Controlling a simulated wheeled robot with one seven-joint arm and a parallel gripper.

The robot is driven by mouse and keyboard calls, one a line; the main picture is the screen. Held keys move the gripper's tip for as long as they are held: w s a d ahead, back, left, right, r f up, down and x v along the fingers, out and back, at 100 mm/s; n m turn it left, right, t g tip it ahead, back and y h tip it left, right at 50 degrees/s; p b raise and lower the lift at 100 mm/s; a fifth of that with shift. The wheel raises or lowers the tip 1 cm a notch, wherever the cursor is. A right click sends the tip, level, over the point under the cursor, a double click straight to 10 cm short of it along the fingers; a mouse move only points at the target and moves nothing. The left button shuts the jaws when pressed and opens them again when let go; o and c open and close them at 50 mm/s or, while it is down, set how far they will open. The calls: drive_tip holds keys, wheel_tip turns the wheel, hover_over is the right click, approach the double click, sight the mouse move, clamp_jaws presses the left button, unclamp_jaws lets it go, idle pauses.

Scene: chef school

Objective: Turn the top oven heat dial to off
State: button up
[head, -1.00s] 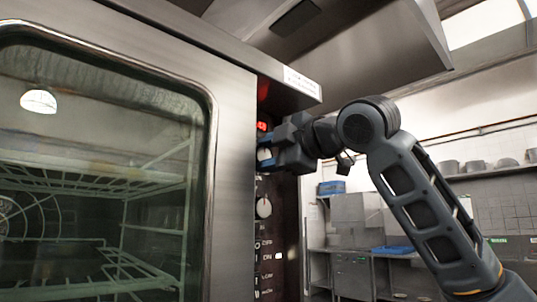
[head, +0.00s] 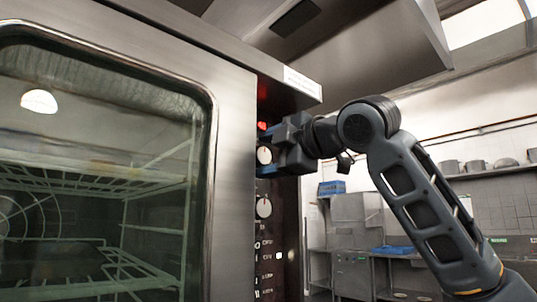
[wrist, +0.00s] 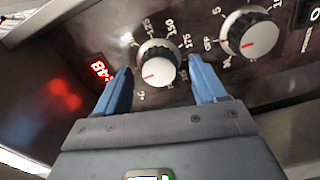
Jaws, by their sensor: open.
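The top heat dial (head: 264,155) is a round pale knob on the oven's dark control panel, below the red display. In the wrist view the same dial (wrist: 157,65) sits between my two blue fingertips, with printed numbers around it. Its red mark points to the lower left there, near a small printed label; I cannot tell whether that is off. My gripper (head: 265,149) is open, one finger above the dial and one below it in the head view. In the wrist view the fingers of my gripper (wrist: 158,66) appear apart from the knob's sides.
A second dial (head: 264,207) is just below; it shows at the upper right in the wrist view (wrist: 250,33). Switches (head: 279,255) sit lower on the panel. The glass oven door (head: 100,170) is at left, and a steel hood (head: 370,50) hangs overhead.

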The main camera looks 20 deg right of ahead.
drive_tip(key=b+v, duration=0.1)
drive_tip(key=v, duration=0.6)
drive_tip(key=shift+s+b, duration=0.35)
drive_tip(key=shift+b, duration=0.05)
drive_tip(key=shift+d, duration=0.1)
